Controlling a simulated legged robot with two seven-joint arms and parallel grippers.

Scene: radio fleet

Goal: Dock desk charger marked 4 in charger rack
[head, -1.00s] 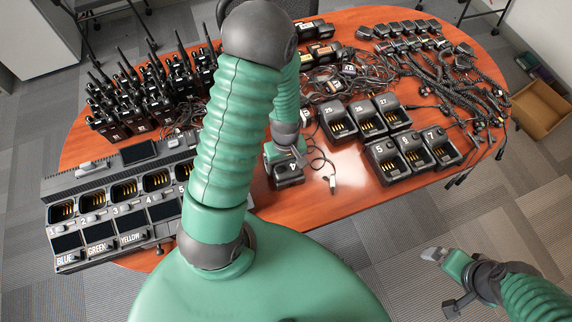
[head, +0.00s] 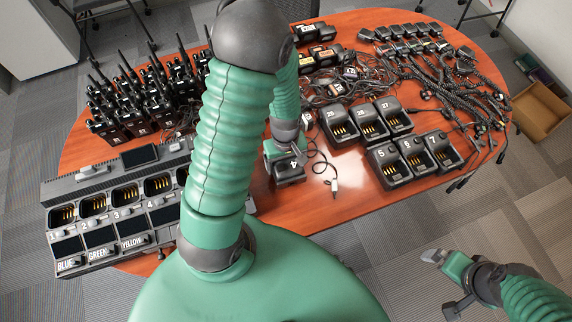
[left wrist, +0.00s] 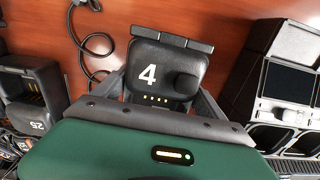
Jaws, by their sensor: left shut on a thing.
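The black desk charger marked 4 (head: 288,172) is between the fingers of my left gripper (head: 284,152), over the bare middle of the table. In the left wrist view the charger (left wrist: 165,70) shows its white 4 and gold contacts, with a finger on either side. Whether it touches the table is unclear. The long grey charger rack (head: 68,190) lies at the table's left, with numbered bays and BLUE, GREEN and YELLOW labels. My left arm hides its right part. My right gripper (head: 436,256) is off the table's front edge, apart from everything; its opening is unclear.
Desk chargers 5, 6 and 7 (head: 412,158) and 25, 26 and 27 (head: 366,122) stand right of charger 4. A loose cable (head: 326,165) lies beside it. Several radios (head: 140,100) stand behind the rack. Coiled cords (head: 465,95) cover the far right.

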